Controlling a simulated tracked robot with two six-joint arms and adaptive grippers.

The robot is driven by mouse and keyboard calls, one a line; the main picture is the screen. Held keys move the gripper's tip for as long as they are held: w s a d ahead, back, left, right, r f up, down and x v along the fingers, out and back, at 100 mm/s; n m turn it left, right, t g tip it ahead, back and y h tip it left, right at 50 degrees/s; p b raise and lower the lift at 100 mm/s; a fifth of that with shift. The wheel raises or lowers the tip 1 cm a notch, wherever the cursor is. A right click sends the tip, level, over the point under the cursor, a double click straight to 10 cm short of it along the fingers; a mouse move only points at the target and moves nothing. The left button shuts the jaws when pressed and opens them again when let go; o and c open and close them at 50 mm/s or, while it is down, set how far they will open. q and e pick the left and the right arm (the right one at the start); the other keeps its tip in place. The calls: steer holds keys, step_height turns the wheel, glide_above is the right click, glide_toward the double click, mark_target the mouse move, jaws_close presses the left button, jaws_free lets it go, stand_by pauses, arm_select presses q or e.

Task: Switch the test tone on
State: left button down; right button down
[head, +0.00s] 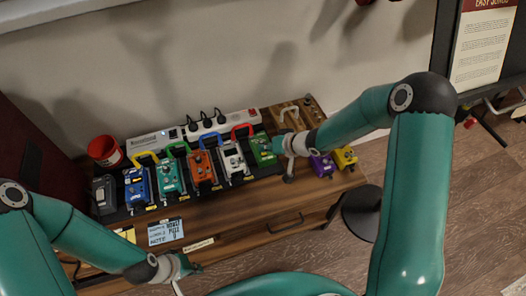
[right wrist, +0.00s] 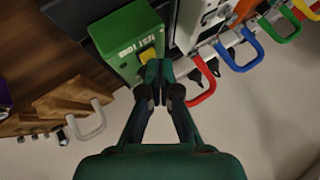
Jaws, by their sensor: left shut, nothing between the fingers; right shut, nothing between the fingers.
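The test tone box is a green box (head: 262,152) at the right end of the pedal row in the head view. In the right wrist view the green box (right wrist: 128,30) reads "TEST TONE" and has a yellow switch (right wrist: 147,55) near its edge. My right gripper (right wrist: 155,72) is shut and empty, its fingertips right at the yellow switch and partly covering it; I cannot tell if they touch. In the head view this gripper (head: 279,145) is beside the green box. My left gripper (head: 193,268) is shut and empty, low in front of the bench, away from the box.
Several colored pedals with handles, including an orange one (head: 201,172) and a white one (head: 233,160), stand left of the green box. A red handle (right wrist: 203,88) is close to my right fingertips. A power strip (head: 220,123) lies behind. Purple (head: 321,164) and yellow (head: 345,157) pedals stand to the right.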

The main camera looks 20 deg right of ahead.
steer(key=shift+r+p, duration=0.7)
steer(key=shift+p, duration=0.15)
step_height(320, 180, up, 6)
steer(key=p, duration=0.6)
stand_by(0.4)
